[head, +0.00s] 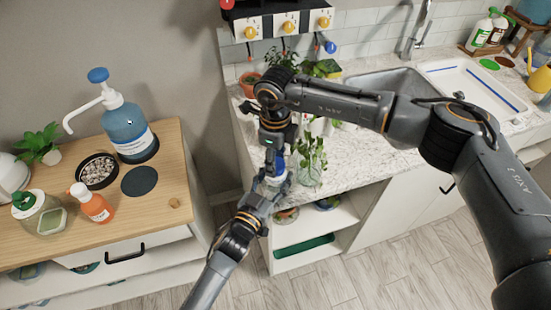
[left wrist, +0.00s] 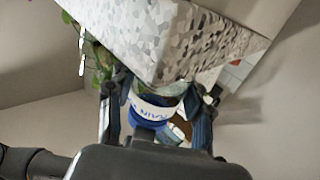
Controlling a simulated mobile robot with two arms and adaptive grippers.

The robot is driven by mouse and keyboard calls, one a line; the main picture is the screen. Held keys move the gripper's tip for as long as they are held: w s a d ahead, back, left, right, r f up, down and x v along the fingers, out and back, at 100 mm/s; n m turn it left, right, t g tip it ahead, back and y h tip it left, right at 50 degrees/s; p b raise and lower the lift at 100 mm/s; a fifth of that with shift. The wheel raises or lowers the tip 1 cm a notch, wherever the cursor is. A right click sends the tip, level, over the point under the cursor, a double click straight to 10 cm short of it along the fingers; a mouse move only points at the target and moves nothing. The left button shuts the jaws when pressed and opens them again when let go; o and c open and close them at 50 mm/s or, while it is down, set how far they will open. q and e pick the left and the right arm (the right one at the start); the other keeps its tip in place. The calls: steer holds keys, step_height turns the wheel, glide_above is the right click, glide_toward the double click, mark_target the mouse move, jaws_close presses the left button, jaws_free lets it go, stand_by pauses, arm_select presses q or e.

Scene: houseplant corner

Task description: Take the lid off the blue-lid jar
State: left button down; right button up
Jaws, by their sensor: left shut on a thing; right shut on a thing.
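The blue-lid jar (head: 276,181) is mostly hidden where my two grippers meet, in front of the counter's left corner. The left wrist view shows its clear body with a white label and blue band (left wrist: 152,111) between my left fingers. My left gripper (head: 272,183) comes from below and is shut on the jar body; it also shows in the left wrist view (left wrist: 157,105). My right gripper (head: 273,151) points down from above, shut at the jar's blue top, largely covering it. I cannot tell whether the lid is apart from the jar.
A glass vase with a plant (head: 312,160) stands close right of the grippers on the speckled counter (head: 365,150). The wooden cabinet top (head: 165,205) at left holds a blue pump bottle (head: 126,125), a pebble bowl (head: 98,171) and an orange bottle (head: 94,206). Its front right is mostly clear.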

steer(key=n, duration=0.4)
steer(key=shift+n, duration=0.3)
steer(key=n, duration=0.6)
steer(key=shift+n, duration=0.3)
steer(key=n, duration=0.4)
steer(key=shift+n, duration=0.3)
steer(key=n, duration=0.5)
steer(key=shift+r, duration=0.25)
steer(key=shift+r, duration=0.9)
steer(key=shift+r, duration=0.1)
